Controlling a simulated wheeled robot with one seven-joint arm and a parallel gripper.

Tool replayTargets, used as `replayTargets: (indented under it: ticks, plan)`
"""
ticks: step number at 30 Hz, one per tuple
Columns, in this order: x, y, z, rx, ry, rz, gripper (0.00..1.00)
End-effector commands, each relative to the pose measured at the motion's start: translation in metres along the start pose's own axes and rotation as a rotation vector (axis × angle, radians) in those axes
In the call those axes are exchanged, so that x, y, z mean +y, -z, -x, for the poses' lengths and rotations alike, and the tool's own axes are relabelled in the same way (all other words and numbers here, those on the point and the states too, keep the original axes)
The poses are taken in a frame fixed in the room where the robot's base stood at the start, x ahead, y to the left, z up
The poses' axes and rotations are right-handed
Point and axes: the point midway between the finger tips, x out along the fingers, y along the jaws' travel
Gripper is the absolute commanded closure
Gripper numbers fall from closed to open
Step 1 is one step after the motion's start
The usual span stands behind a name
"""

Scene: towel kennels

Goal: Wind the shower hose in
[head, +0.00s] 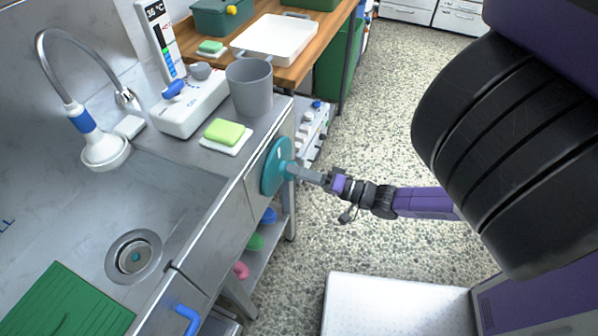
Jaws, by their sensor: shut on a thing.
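A white shower head with a blue collar (104,148) hangs over the sink at the left, on a grey hose (52,36) that arches up from a fitting on the wall side. A teal round wheel (270,166) is mounted on the front face of the counter. My gripper (296,171) is at the wheel's right side, shut on a part of the wheel that looks like its crank knob. The fingers hide most of the knob. Where the hose joins the wheel is not visible.
The metal sink (60,215) has a drain (134,257) and a green board (65,305). A grey cup (250,88), a green sponge (224,132) and a white dispenser box (190,105) stand on the counter. A white-topped block (395,305) stands on the floor below my arm. Speckled floor is clear beyond it.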

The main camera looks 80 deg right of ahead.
Motion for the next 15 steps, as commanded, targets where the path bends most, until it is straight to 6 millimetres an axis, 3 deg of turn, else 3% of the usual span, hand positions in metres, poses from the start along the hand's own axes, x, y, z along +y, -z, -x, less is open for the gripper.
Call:
replayTargets:
  ticks: [9,10,13,15]
  plan:
    - [0.0002,0.0018,0.0002,0.003,0.0,0.0,1.0]
    - [0.0002,0.0018,0.0002,0.003,0.0,0.0,0.46]
    - [0.0001,0.0015,0.0002,0.003,0.0,0.0,0.29]
    - [0.0002,0.0012,0.0002,0.002,0.0,0.0,0.29]
